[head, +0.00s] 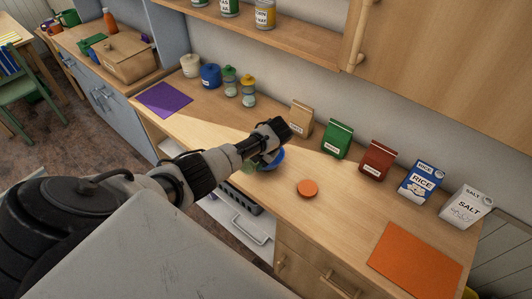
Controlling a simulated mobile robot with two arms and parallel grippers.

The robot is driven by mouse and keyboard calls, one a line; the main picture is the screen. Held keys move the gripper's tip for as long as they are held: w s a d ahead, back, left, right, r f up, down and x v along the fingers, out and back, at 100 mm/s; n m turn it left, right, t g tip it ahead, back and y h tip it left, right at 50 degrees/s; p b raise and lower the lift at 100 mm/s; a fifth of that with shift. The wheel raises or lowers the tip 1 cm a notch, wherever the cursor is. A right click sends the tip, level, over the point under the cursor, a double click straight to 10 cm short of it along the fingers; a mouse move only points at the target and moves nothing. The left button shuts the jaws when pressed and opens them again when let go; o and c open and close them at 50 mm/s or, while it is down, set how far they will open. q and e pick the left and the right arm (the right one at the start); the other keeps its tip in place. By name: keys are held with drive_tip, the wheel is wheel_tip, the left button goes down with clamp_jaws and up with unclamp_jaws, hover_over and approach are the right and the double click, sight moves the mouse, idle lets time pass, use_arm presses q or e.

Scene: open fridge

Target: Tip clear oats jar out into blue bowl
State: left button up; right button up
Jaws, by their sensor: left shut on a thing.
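The blue bowl (274,160) stands on the wooden counter, partly hidden behind my left arm. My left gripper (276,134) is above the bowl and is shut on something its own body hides. A pale greenish, see-through shape (250,167) shows just under the arm, left of the bowl; it may be the clear oats jar, but I cannot tell for sure. The jar's mouth and contents cannot be made out. My right gripper is not in view.
A flat orange disc (307,188) lies right of the bowl. Packets, a rice box (421,182) and a salt box (465,206) line the wall. Jars with yellow and green lids (248,91) stand back left. A purple mat (165,100) and an orange mat (414,262) lie bare.

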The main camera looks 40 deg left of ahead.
use_arm(q)
drive_tip(key=shift+w+a+r+g+b, duration=0.1)
drive_tip(key=shift+w+r+g+b, duration=0.3)
drive_tip(key=shift+g+b, duration=0.5)
drive_tip(key=shift+w+m+b, duration=0.15)
drive_tip(key=shift+m+b, duration=0.15)
drive_tip(key=shift+b, duration=0.05)
drive_tip(key=shift+w+r, duration=0.1)
drive_tip(key=shift+r, duration=0.15)
drive_tip(key=g+b, duration=0.1)
drive_tip(key=b, duration=0.3)
drive_tip(key=w+g+b, duration=0.1)
drive_tip(key=b, duration=0.3)
drive_tip(key=shift+w+r+m, duration=0.1)
drive_tip(key=shift+r+m, duration=0.2)
drive_tip(key=shift+a+r+b, duration=0.1)
drive_tip(key=shift+r+b, duration=0.05)
drive_tip(key=shift+b, duration=0.4)
drive_tip(key=shift+r+g, duration=0.15)
drive_tip(key=shift+g, duration=0.15)
